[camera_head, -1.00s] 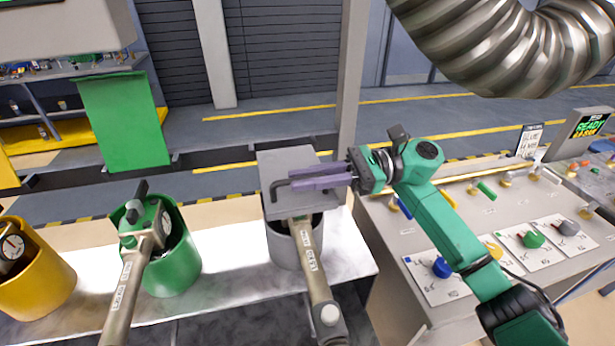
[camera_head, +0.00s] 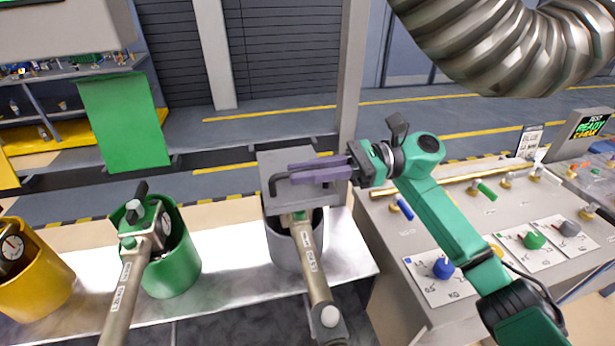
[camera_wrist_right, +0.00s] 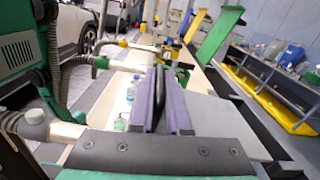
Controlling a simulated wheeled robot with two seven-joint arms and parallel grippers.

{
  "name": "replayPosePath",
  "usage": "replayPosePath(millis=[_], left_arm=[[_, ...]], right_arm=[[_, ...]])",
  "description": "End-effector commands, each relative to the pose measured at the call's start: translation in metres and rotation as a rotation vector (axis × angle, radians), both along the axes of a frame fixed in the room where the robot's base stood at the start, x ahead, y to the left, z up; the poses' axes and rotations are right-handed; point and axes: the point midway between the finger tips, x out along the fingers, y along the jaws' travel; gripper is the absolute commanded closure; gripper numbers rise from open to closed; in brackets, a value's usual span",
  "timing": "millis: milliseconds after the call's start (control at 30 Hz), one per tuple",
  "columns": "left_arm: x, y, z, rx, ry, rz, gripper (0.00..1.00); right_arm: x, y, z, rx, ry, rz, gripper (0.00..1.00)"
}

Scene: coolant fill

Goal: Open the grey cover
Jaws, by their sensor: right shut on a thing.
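The grey cover (camera_head: 268,163) is a flat square plate at the top of the grey round container (camera_head: 284,246) in the head view. A dark bent handle (camera_head: 276,184) stands out from it. My right gripper (camera_head: 302,172) has its purple fingers shut on this handle. In the right wrist view, the fingers (camera_wrist_right: 163,105) close around the dark bar, with the grey plate (camera_wrist_right: 222,118) beside them. My left gripper is not in view.
Green (camera_head: 172,273) and yellow (camera_head: 38,283) containers stand to the left on the pale bench. A control panel (camera_head: 430,236) with knobs is at right under my right arm. A ribbed hose (camera_head: 490,45) hangs above.

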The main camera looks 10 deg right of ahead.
Motion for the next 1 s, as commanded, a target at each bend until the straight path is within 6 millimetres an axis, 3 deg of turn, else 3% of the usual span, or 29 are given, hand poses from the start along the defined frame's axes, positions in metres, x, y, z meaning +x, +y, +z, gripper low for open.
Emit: replayPosePath(millis=[533, 1000], left_arm=[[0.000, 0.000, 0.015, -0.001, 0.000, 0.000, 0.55], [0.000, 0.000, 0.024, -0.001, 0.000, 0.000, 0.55]], right_arm=[[0.031, 0.000, 0.059, 0.001, 0.381, -0.001, 1.00], [0.049, 0.000, 0.074, 0.002, 0.536, 0.000, 1.00]])
